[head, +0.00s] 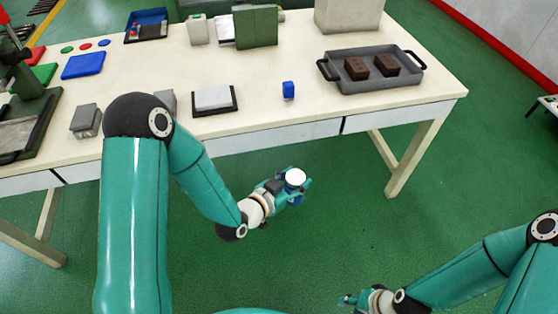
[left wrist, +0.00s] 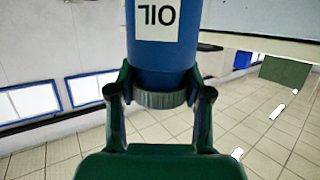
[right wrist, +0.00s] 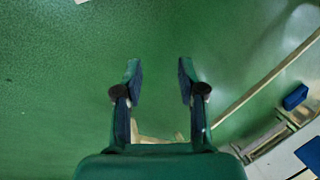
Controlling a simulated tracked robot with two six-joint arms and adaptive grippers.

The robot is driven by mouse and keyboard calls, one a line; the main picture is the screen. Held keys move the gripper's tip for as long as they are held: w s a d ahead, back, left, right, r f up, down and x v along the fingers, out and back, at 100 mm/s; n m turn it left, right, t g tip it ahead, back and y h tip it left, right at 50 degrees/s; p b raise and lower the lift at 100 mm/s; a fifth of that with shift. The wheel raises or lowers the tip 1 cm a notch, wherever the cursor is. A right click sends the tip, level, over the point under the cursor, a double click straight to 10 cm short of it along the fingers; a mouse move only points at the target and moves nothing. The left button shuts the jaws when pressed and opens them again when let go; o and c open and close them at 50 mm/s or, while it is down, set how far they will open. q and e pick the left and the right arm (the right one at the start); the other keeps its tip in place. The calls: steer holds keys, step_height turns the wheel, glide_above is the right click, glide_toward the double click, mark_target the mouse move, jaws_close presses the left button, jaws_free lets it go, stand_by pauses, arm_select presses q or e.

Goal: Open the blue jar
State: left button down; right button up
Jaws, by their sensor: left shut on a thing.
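The blue jar (head: 296,200) is in my left gripper (head: 291,187), in front of the table and apart from it. In the left wrist view the blue jar (left wrist: 161,58) shows a white label with upside-down lettering that looks like OIL. A grey ribbed band, apparently its lid (left wrist: 160,99), is at the end nearer the palm. The left fingers close on the jar from both sides. My right gripper (head: 347,300) is low at the bottom of the head view, apart from the jar. In the right wrist view its fingers (right wrist: 159,80) are open and empty.
The long table (head: 290,124) spans the back. Green floor between the arms is clear.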

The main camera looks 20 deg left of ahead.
steer(key=shift+o, duration=0.7)
steer(key=o, duration=0.5)
steer(key=shift+m, duration=0.3)
steer(key=w+r+m+g+h, duration=0.1)
steer(key=w+r+m+g, duration=0.3)
steer(key=m, duration=0.7)
steer(key=w+r+m+g+h, duration=0.1)
steer(key=w+r+m, duration=0.2)
steer(key=w+m, duration=0.55)
step_height(320, 180, up, 21)
steer(key=m+t+h, duration=0.2)
steer(key=m+t, duration=0.1)
steer(key=t, duration=0.1)
glide_above(294, 188)
steer(key=d, duration=0.5)
arm_select(q)
steer(key=s+d+m+g+h, duration=0.2)
steer(key=s+d+m+h, duration=0.1)
steer(key=d, duration=0.3)
steer(key=shift+s+d+f+m+g+h, duration=0.3)
steer(key=shift+s+f+h, duration=0.05)
steer(key=shift+s+h, duration=0.1)
arm_select(e)
step_height(294, 188, down, 8)
steer(key=shift+s, duration=0.35)
